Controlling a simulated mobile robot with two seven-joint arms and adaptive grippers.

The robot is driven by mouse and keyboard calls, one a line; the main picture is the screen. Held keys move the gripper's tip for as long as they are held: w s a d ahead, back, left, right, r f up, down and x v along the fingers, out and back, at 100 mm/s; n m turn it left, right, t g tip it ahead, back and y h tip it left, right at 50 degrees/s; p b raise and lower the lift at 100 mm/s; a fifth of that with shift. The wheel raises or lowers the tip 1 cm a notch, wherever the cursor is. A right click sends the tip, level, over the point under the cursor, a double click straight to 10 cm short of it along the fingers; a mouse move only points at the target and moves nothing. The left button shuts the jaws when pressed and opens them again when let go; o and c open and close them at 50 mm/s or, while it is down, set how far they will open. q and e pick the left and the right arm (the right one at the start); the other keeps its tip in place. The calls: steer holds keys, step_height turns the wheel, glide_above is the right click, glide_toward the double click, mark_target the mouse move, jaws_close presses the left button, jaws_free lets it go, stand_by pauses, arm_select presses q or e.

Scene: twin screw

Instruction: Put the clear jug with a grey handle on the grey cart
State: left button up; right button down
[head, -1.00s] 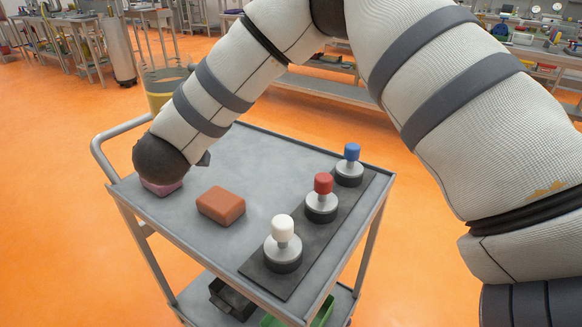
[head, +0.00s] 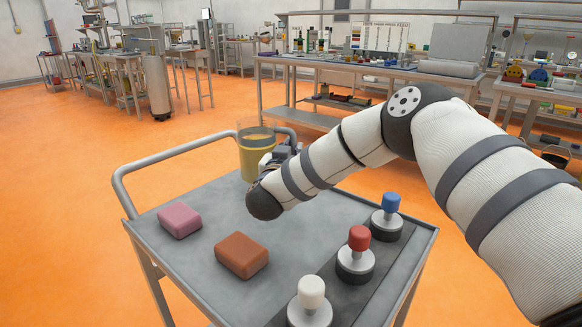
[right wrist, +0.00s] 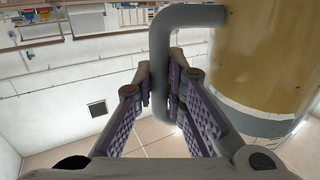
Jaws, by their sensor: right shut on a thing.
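The clear jug (head: 254,158), holding yellow liquid, appears upright at the far end of the grey cart (head: 205,250), in front of its push rail. I cannot tell whether its base touches the cart top. My right gripper (head: 272,160) is at the jug's right side, partly hidden by my wrist. In the right wrist view, my right gripper (right wrist: 170,98) has its fingers on either side of the jug's grey handle (right wrist: 160,60) and is shut on it. The jug's body (right wrist: 262,60) fills the upper right there. My left gripper is not in view.
On the cart are a pink block (head: 180,219), a brown block (head: 242,255) and a dark strip with white (head: 311,292), red (head: 359,238) and blue (head: 391,203) knobs. The cart top's middle is bare. Workbenches (head: 370,70) stand behind, across open orange floor.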

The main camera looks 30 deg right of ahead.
steer(key=shift+w+d+f, duration=0.1)
steer(key=shift+w+d, duration=0.1)
steer(key=shift+w+d+f+b, duration=0.15)
steer(key=shift+f+b, duration=0.15)
steer(key=shift+f, duration=1.3)
steer(key=shift+f, duration=0.2)
steer(key=c, duration=1.6)
jaws_free()
steer(key=shift+c, duration=0.2)
steer(key=shift+f, duration=0.1)
steer(key=shift+r, duration=0.2)
steer(key=p+v, duration=0.1)
steer(key=v, duration=0.6)
steer(key=shift+s+f, duration=0.1)
steer(key=shift+s, duration=0.15)
